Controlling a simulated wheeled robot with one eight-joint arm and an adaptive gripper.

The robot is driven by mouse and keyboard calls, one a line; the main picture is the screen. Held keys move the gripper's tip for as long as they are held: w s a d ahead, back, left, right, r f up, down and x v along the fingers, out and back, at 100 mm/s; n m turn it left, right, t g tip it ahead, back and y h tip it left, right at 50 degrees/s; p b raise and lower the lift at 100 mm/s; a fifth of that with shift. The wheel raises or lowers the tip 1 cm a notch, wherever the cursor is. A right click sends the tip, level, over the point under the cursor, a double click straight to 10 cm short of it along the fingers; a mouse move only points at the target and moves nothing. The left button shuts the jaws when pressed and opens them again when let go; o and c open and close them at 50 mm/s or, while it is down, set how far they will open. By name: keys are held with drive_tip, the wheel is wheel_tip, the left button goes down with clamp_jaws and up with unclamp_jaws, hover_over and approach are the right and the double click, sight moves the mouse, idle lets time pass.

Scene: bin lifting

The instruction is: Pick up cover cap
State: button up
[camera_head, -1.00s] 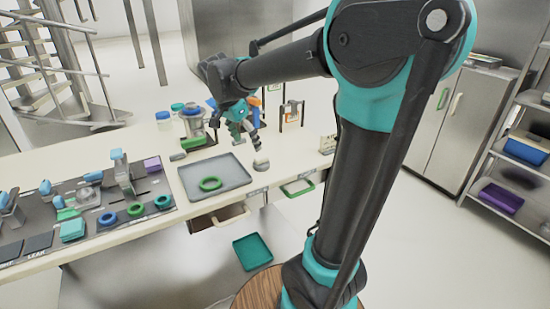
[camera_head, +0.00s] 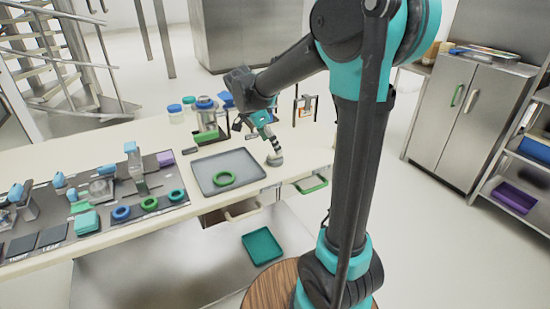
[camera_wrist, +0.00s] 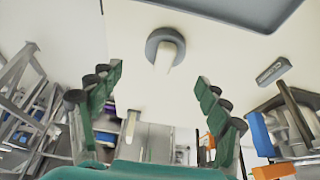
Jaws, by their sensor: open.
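The cover cap appears to be a small grey round piece (camera_head: 275,160) on the table, just right of the grey tray. In the wrist view it is a grey disc (camera_wrist: 154,38) with a pale knob, at the upper middle, beyond the fingertips. My gripper (camera_head: 269,141) is directly above the cap in the head view, tilted downward. In the wrist view my gripper (camera_wrist: 158,83) has its two green fingers wide apart with nothing between them. I cannot tell in the head view whether the fingertips touch the cap.
A jar-like device (camera_head: 206,122) and lidded containers stand behind. A small frame (camera_head: 305,108) stands at the back right. An open drawer (camera_head: 311,184) projects below the table's front edge.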

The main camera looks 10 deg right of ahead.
sight(275, 158)
drive_tip(key=shift+w+x, duration=0.1)
drive_tip(key=shift+x, duration=1.4)
drive_tip(key=shift+w+x, duration=0.15)
drive_tip(key=shift+x, duration=1.3)
drive_tip(key=shift+a, duration=0.15)
drive_tip(key=shift+c, duration=0.2)
drive_tip(key=c, duration=1.1)
drive_tip(key=shift+o, duration=0.2)
